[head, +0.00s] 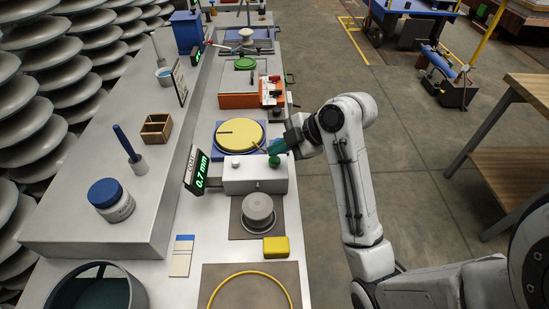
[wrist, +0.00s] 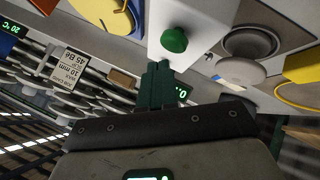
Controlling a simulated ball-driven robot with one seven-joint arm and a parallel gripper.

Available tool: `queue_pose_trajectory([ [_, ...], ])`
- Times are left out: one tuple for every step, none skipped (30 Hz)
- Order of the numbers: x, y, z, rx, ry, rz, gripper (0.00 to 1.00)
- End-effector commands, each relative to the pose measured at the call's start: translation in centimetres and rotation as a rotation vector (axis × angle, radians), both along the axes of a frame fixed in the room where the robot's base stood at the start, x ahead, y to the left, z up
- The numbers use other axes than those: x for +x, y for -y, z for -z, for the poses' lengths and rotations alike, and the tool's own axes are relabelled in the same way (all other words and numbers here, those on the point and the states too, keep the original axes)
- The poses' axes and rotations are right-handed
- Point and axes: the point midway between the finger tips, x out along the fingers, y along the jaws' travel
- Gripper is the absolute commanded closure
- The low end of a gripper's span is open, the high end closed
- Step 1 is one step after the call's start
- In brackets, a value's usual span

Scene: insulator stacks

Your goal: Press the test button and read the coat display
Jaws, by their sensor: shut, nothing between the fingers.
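A white tester box (head: 255,177) stands on the bench with a green domed button (head: 274,160) on its top. The button also shows large in the wrist view (wrist: 174,40). The tilted black display (head: 197,170) left of the box is lit and reads 0.7 mm in green. It is partly hidden behind my fingers in the wrist view (wrist: 183,93). My gripper (head: 273,150) has green fingers and is shut and empty. Its tips are close to the button, just beyond it in the head view. I cannot tell whether they touch it.
A yellow disc (head: 240,134) lies on a blue base just behind the box. A grey insulator (head: 258,208) and a yellow block (head: 276,247) stand in front. A raised grey shelf (head: 150,215) with a jar (head: 110,199) runs along the left. The floor (head: 420,210) to the right is open.

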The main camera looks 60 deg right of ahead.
Motion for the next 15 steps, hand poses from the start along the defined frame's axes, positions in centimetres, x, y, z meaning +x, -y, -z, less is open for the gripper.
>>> queue_pose_trajectory([
  [0.00, 0.00, 0.02, 0.000, 0.000, 0.000, 1.00],
  [0.00, 0.00, 0.06, 0.000, 0.000, 0.000, 1.00],
  [0.00, -0.01, 0.14, 0.000, 0.000, 0.000, 1.00],
  [0.00, -0.01, 0.23, 0.000, 0.000, 0.000, 1.00],
  [-0.01, -0.01, 0.32, 0.000, 0.000, 0.000, 1.00],
  [0.00, -0.01, 0.46, 0.001, 0.000, 0.001, 1.00],
  [-0.01, -0.01, 0.58, 0.001, 0.000, 0.001, 1.00],
  [-0.01, 0.00, 0.69, 0.001, 0.000, 0.001, 1.00],
  [-0.01, -0.01, 0.79, 0.000, 0.000, 0.000, 1.00],
  [-0.01, -0.01, 0.85, 0.000, 0.000, 0.000, 1.00],
  [0.00, -0.01, 0.87, 0.000, 0.000, 0.000, 1.00],
  [0.01, -0.01, 0.87, 0.000, 0.000, 0.000, 1.00],
  [0.00, -0.01, 0.84, 0.000, 0.000, 0.000, 1.00],
  [0.00, 0.00, 0.83, 0.000, 0.000, 0.000, 1.00],
  [0.00, 0.00, 0.82, 0.000, 0.000, 0.000, 1.00],
])
